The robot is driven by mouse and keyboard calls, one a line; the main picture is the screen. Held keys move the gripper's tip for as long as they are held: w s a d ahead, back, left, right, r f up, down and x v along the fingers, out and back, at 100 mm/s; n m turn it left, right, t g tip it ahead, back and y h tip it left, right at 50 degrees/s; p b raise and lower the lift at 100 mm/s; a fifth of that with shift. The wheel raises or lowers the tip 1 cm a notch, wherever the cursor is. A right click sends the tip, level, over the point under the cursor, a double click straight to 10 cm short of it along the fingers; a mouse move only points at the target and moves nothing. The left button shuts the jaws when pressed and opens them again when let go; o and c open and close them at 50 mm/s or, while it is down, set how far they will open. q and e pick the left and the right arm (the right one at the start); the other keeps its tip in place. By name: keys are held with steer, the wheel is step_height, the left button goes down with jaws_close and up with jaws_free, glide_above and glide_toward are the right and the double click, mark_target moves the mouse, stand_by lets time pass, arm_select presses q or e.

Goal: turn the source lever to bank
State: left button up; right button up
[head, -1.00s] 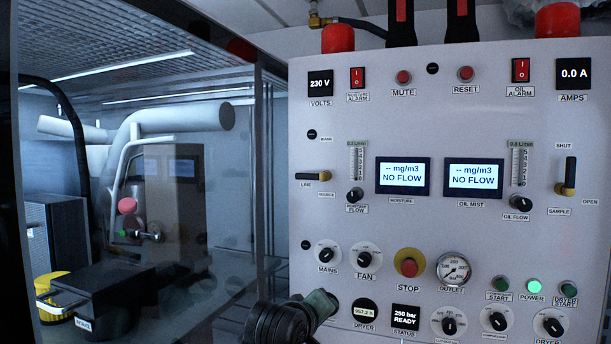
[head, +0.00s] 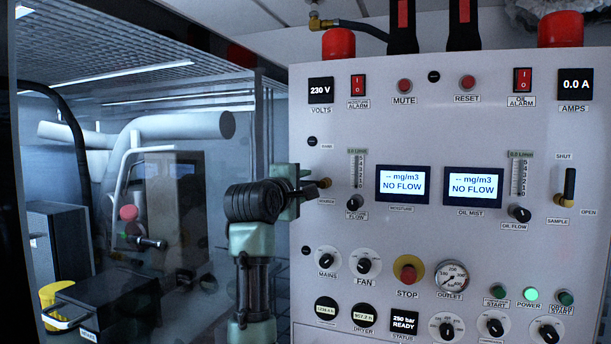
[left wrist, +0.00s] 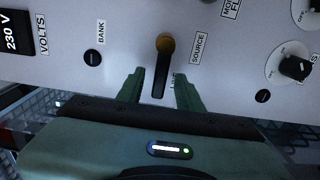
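The source lever has a brass pivot (head: 324,183) in the head view, on the left of the panel. Its black handle is mostly hidden there by my left gripper (head: 298,188). In the left wrist view the lever's black handle (left wrist: 160,80) points from the pivot toward the LINE label, which is partly covered. The BANK label (left wrist: 101,32) is to its left and the SOURCE label (left wrist: 198,48) to its right. My left gripper's fingers (left wrist: 160,90) are apart, one on each side of the handle, with gaps visible. My right gripper is not in view.
The panel (head: 450,120) carries the MOISTURE FLOW knob (head: 354,203) below right of the lever, and the MAINS knob (head: 327,260) below it. A glass partition and a room with pipes are on the left.

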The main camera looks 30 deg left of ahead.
mark_target(328, 167)
arm_select(q)
steer(key=shift+w+a, duration=0.1)
steer(key=shift+w, duration=0.6)
steer(key=shift+f, duration=0.1)
jaws_close()
steer(key=shift+m, duration=0.3)
steer(key=m, duration=0.1)
steer(key=r+m, duration=0.1)
steer(key=m, duration=0.2)
steer(key=shift+w+r+m, duration=0.1)
steer(key=shift+r+m, duration=0.2)
steer(key=shift+r, duration=0.1)
steer(key=m, duration=0.1)
steer(key=d+r+m, duration=0.1)
steer(key=m, duration=0.1)
steer(key=shift+m, duration=0.3)
steer(key=m, duration=0.1)
steer(key=d+m, duration=0.1)
steer(key=m, duration=0.1)
steer(key=r+m, duration=0.1)
steer(key=m, duration=0.1)
steer(key=shift+w+d, duration=0.25)
steer(key=shift+d, duration=0.05)
steer(key=shift+w+d+r+m, duration=0.1)
steer(key=shift+d+m, duration=0.25)
steer(key=shift+m, duration=0.7)
steer(key=shift+w+d+r+m, duration=0.1)
steer(key=shift+d+m, duration=0.25)
steer(key=shift+m, duration=0.7)
steer(key=shift+d+f, duration=0.1)
